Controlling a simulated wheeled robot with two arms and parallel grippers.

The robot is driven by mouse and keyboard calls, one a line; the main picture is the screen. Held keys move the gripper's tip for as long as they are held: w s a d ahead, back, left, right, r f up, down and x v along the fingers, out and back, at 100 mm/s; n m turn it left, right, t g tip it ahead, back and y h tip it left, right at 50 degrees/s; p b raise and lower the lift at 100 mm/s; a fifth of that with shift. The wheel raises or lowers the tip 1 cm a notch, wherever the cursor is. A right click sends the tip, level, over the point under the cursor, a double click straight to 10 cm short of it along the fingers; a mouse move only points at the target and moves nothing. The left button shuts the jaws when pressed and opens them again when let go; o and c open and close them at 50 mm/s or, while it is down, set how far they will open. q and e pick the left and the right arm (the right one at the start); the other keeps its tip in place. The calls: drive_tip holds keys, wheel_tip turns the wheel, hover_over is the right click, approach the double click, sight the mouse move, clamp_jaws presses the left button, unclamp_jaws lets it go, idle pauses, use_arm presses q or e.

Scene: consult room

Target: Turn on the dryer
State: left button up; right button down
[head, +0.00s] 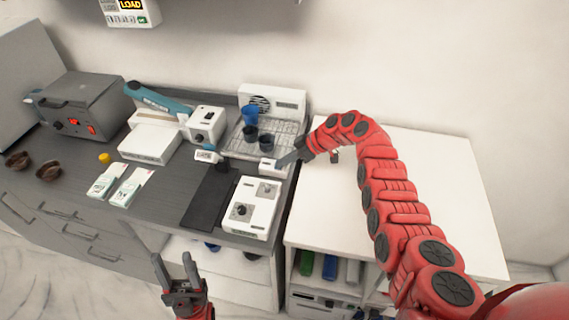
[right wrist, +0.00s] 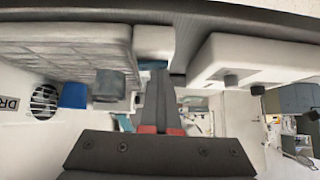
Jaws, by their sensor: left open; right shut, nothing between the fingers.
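The dryer is a white unit with a fan grille, back panel (head: 288,99) and wire rack (head: 287,143) at the back of the dark counter. A blue cup (head: 250,114) and two dark cups stand on the rack. A small white box (head: 267,166) sits at its front edge. In the right wrist view the rack (right wrist: 45,55), grille (right wrist: 44,101) and a partial "DR" label (right wrist: 8,104) appear upside down. My right gripper (head: 284,160) is shut and empty, close beside the small box; contact cannot be told. My left gripper (head: 172,262) is open and empty, before the counter.
A teal-handled machine (head: 158,98), grey box (head: 85,105) and two cartons stand left.

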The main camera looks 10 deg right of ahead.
drive_tip(key=shift+w+f+b, duration=0.1)
drive_tip(key=shift+b, duration=0.35)
drive_tip(key=shift+w+d+b, duration=0.25)
drive_tip(key=shift+w+b, duration=0.3)
drive_tip(key=shift+b, duration=1.25)
drive_tip(key=shift+r, duration=0.3)
drive_tip(key=shift+a+r, duration=0.1)
drive_tip(key=shift+r, duration=0.4)
wheel_tip(320, 180, up, 3)
drive_tip(key=shift+a+r, duration=0.1)
drive_tip(key=shift+a, duration=0.05)
drive_tip(key=s+b+v, duration=0.1)
drive_tip(key=b+v, duration=0.2)
drive_tip(key=v, duration=0.7)
drive_tip(key=shift+s, duration=0.2)
